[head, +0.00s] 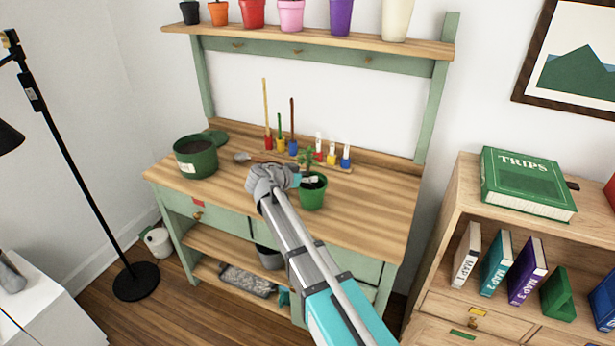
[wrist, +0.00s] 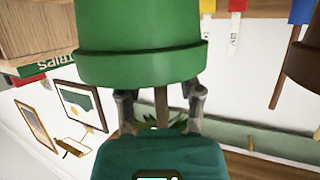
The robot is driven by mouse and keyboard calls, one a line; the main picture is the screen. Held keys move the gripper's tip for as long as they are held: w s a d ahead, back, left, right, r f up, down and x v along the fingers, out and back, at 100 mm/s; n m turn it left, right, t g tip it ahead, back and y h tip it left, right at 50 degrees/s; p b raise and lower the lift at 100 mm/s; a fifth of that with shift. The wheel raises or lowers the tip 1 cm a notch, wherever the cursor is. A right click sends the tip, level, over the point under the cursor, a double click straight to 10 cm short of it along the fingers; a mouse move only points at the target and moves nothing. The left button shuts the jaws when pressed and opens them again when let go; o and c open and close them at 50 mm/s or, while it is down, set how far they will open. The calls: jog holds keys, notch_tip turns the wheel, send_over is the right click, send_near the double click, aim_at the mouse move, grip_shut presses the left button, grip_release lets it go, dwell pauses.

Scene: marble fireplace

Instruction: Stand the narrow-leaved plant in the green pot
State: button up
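A green pot (head: 313,195) stands on the bench in the head view, with a small leafy plant (head: 308,160) rising from its top. It looks upright, but its leaf shape is too small to judge. My gripper (head: 302,181) is at the pot's left rim. In the wrist view, which looks upside down, the green pot (wrist: 140,35) fills the top. My gripper (wrist: 161,97) has its fingers apart beside the rim, with a thin brown stem or stick and green leaves (wrist: 165,125) showing between them. I cannot tell whether the fingers touch the plant.
A larger dark green pot (head: 196,160) with soil stands at the bench's left. A trowel (head: 242,157) and upright tools (head: 280,130) are behind my gripper. Coloured pots (head: 290,14) line the upper shelf. The bench's right front (head: 370,215) is clear. A bookcase (head: 455,215) stands to the right.

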dwell(0.4)
jog(key=p+v, duration=0.5)
jog(key=v, duration=0.8)
jog(key=shift+s+a, duration=0.2)
jog(key=shift+s, duration=0.25)
jog(key=shift+d+f, duration=0.1)
jog(key=s+d+f+n+g+y, duration=0.1)
jog(key=d+f+g, duration=0.1)
jog(key=d, duration=0.4)
jog(key=s+d+f+n+g, duration=0.1)
jog(key=s+d+f+g, duration=0.1)
jog(key=d, duration=0.5)
jog(key=s+d+f+n+g+y, duration=0.1)
jog(key=d+f+g, duration=0.1)
jog(key=d, duration=0.4)
jog(key=shift+s+d+f+n+y, duration=0.1)
jog(key=shift+s+f+n+y, duration=0.1)
jog(key=shift+f, duration=0.2)
jog(key=shift+s+d+f+n+y, duration=0.1)
jog(key=shift+s+d+f, duration=0.1)
jog(key=shift+f, duration=0.15)
jog(key=s+d+f+n+g+y, duration=0.1)
jog(key=s+d+f+n+y, duration=0.1)
jog(key=s+d, duration=0.3)
jog(key=s+d+f+n+g+y, duration=0.2)
jog(key=s+d+n+y, duration=0.1)
jog(key=s+d, duration=0.3)
jog(key=shift+s+d+g+y, duration=0.3)
jog(key=shift+d+y, duration=0.1)
jog(key=shift+y, duration=0.5)
